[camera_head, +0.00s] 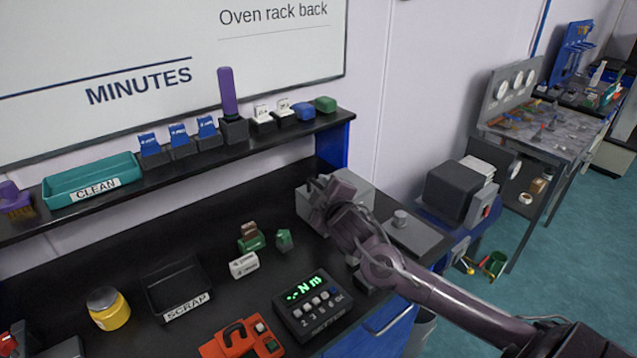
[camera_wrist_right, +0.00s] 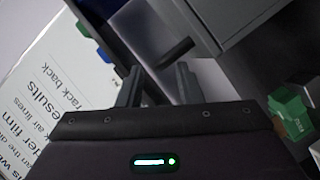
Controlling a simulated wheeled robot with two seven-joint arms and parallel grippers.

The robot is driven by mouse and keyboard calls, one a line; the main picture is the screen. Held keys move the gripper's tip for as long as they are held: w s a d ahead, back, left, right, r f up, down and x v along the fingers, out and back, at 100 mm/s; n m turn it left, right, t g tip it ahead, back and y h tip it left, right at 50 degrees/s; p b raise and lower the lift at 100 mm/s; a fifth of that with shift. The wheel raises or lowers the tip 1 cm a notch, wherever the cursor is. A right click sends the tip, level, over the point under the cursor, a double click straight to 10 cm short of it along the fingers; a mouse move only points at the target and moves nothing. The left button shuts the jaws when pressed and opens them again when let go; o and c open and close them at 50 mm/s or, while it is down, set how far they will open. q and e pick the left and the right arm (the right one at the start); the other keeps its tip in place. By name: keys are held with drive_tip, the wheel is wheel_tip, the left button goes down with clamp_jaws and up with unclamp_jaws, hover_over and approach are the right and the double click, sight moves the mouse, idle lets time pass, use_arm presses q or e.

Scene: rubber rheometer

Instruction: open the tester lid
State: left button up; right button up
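The tester appears to be the light grey box (camera_head: 362,188) at the back right of the black bench, largely hidden behind my right gripper. Its lid looks down, but the gripper covers much of it. My right gripper (camera_head: 322,200) is at the box's near left side. In the right wrist view the gripper (camera_wrist_right: 158,85) has its two fingers apart with nothing between them. A dark bar-shaped handle (camera_wrist_right: 177,52) lies just beyond the fingertips, beside the grey box body (camera_wrist_right: 245,25). I cannot tell whether the fingers touch it. My left gripper is not in view.
A digital readout box (camera_head: 312,303), a black scrap tray (camera_head: 178,287), a yellow jar (camera_head: 108,309) and small green blocks (camera_head: 284,239) stand on the bench. A shelf (camera_head: 210,148) with a teal tray (camera_head: 92,180) runs along the wall behind.

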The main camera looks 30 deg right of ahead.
drive_tip(key=shift+x, duration=1.2)
drive_tip(key=shift+s, duration=0.1)
drive_tip(key=shift+c, duration=0.3)
clamp_jaws()
